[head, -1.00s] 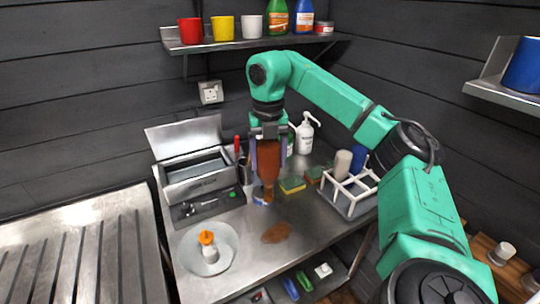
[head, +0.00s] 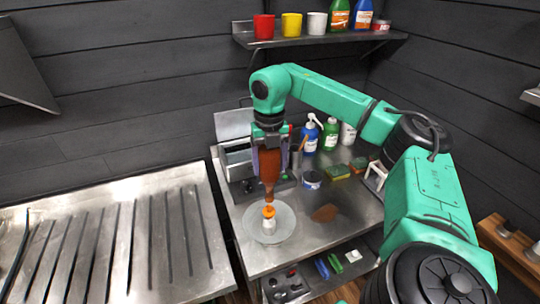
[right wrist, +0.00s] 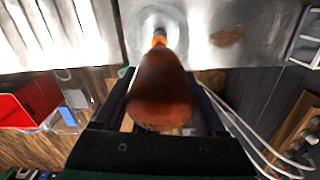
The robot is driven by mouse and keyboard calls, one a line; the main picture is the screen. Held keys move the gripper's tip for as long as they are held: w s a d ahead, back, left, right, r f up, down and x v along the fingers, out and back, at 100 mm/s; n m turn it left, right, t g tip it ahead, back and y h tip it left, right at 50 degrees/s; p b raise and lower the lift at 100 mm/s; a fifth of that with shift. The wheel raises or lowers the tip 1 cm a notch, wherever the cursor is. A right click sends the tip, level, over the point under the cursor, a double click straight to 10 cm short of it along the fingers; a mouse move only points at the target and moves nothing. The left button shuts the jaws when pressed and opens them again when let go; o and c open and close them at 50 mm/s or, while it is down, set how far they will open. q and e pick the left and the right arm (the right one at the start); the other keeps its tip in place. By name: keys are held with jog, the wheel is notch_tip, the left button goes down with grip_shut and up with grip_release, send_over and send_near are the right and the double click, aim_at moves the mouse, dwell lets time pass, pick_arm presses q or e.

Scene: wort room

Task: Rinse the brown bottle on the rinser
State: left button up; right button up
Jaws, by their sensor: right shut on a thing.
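The brown bottle (head: 270,172) is upside down, neck pointing down, in my right gripper (head: 269,155), which is shut around its body. It fills the middle of the right wrist view (right wrist: 161,92). The dish also shows in the right wrist view (right wrist: 152,18), partly hidden behind the bottle. My left gripper is not in view.
A ribbed steel drainer (head: 110,240) lies to the left. A brown stain (head: 325,213) marks the counter right of the rinser.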

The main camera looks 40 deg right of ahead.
jog(key=shift+w+a+f, duration=0.1)
jog(key=shift+a, duration=0.3)
jog(key=o, duration=1.1)
jog(key=shift+d, duration=0.3)
jog(key=shift+c, duration=0.2)
jog(key=shift+d+f, duration=0.1)
jog(key=shift+d, duration=0.1)
jog(key=c, duration=0.8)
jog(key=shift+a+f, duration=0.3)
jog(key=shift+a, duration=0.15)
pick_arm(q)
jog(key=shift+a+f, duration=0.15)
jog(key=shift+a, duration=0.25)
pick_arm(e)
jog(key=shift+d, duration=0.15)
pick_arm(q)
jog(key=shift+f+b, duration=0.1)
jog(key=shift+b, duration=0.2)
pick_arm(e)
jog(key=shift+f, duration=0.15)
